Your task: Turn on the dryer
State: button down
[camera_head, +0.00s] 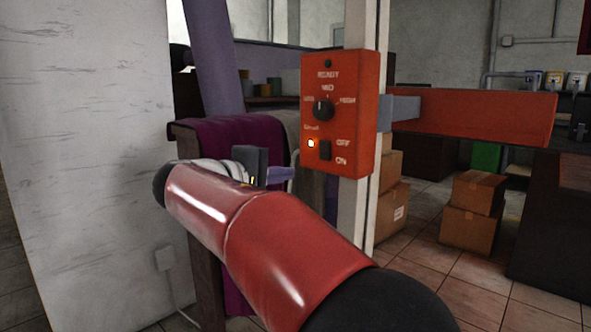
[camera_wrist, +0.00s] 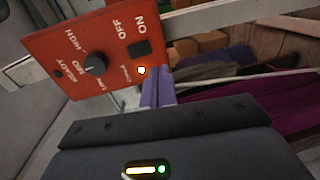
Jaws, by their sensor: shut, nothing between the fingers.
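The dryer's red control box (camera_head: 345,120) is mounted on a pale post, right of centre in the head view. Its face carries a round black knob (camera_head: 323,108), a black OFF/ON rocker switch (camera_head: 325,150) and a small glowing lamp (camera_head: 311,143) beside the switch. In the wrist view the box (camera_wrist: 117,62) is at the upper left, with the switch (camera_wrist: 139,48) and the lit lamp (camera_wrist: 141,70). My gripper (camera_head: 290,173) is shut and empty, its pale purple fingertips (camera_wrist: 158,72) just below the box near the switch. I cannot tell whether they touch it.
A red bar (camera_head: 470,117) extends right from the box. The pale post (camera_head: 366,215) runs below it. Purple cloth (camera_head: 225,135) hangs behind my arm, and a white wall (camera_head: 90,150) stands at left. Cardboard boxes (camera_head: 472,212) sit on the tiled floor at right.

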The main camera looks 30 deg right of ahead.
jog(key=a, duration=0.1)
jog(key=s+a, duration=0.1)
jog(key=a, duration=0.1)
jog(key=shift+s+a+f, duration=0.2)
jog(key=shift+a+f, duration=0.05)
jog(key=shift+a, duration=0.05)
jog(key=s+d+f+g+y+p, duration=0.1)
jog(key=s+d+f+y+p, duration=0.15)
jog(key=s+f+y, duration=0.75)
jog(key=s+a+f+m+y+p, duration=0.1)
jog(key=s+a+f+m+y, duration=0.1)
jog(key=s+a+f, duration=0.2)
jog(key=s+a+f+m+t+y+p, duration=0.1)
jog(key=s+a+f+m+y, duration=0.1)
jog(key=s+f, duration=0.5)
jog(key=s+a+y, duration=0.1)
jog(key=s+a, duration=0.1)
jog(key=shift+s+a+y, duration=0.3)
jog(key=shift+s+a, duration=0.05)
